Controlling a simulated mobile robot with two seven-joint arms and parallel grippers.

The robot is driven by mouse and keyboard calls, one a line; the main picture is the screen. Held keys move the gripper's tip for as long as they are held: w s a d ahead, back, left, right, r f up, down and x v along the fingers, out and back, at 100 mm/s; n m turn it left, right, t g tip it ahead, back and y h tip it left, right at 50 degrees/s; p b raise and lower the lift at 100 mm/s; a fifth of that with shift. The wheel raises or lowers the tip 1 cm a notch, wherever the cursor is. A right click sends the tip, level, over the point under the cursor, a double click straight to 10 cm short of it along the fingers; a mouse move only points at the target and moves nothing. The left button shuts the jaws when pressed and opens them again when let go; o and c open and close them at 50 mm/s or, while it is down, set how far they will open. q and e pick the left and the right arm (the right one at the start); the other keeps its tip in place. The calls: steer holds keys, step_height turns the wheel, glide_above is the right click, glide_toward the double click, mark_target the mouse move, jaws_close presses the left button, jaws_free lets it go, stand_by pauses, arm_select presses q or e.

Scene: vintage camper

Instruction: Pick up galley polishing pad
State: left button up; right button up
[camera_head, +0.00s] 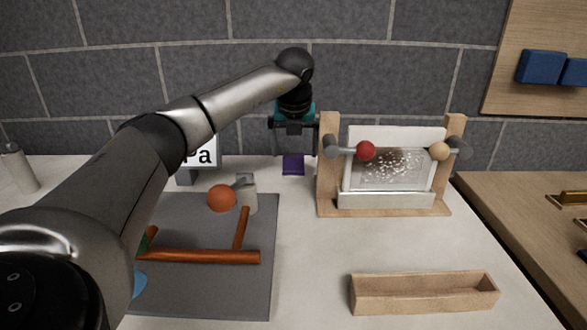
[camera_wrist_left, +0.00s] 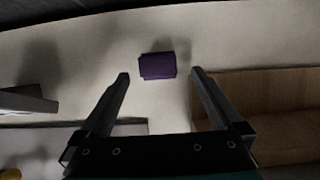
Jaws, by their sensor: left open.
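The polishing pad appears to be the small purple block (camera_head: 293,164) on the white counter, near the back wall and left of the wooden stand. It also shows in the left wrist view (camera_wrist_left: 157,66), just beyond and between the fingertips. My left gripper (camera_head: 294,148) is above the pad, pointing down, with its fingers apart and nothing between them. In the left wrist view the open fingers (camera_wrist_left: 161,73) frame the pad from below, apart from it. My right gripper is not in view.
A wooden stand (camera_head: 328,208) with a clear panel and red and tan knobs stands close right of the pad. A sign (camera_head: 205,153) is to the left. A grey mat (camera_head: 255,290) bears copper-coloured pipes. An open wooden box (camera_head: 425,298) lies at front right.

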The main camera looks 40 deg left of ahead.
mark_target(293, 157)
arm_select(q)
steer(key=b+x, duration=0.1)
steer(key=x, duration=0.3)
steer(key=shift+a+b, duration=0.15)
steer(key=shift+b, duration=0.15)
steer(key=shift+w+a+f, duration=0.1)
steer(key=shift+a+f, duration=0.05)
steer(key=shift+f, duration=0.3)
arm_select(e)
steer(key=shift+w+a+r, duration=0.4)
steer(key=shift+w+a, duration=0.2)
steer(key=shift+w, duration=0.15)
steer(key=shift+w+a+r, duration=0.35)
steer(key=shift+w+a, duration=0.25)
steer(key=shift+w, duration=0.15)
arm_select(q)
steer(key=shift+c, duration=0.4)
steer(key=c, duration=1.3)
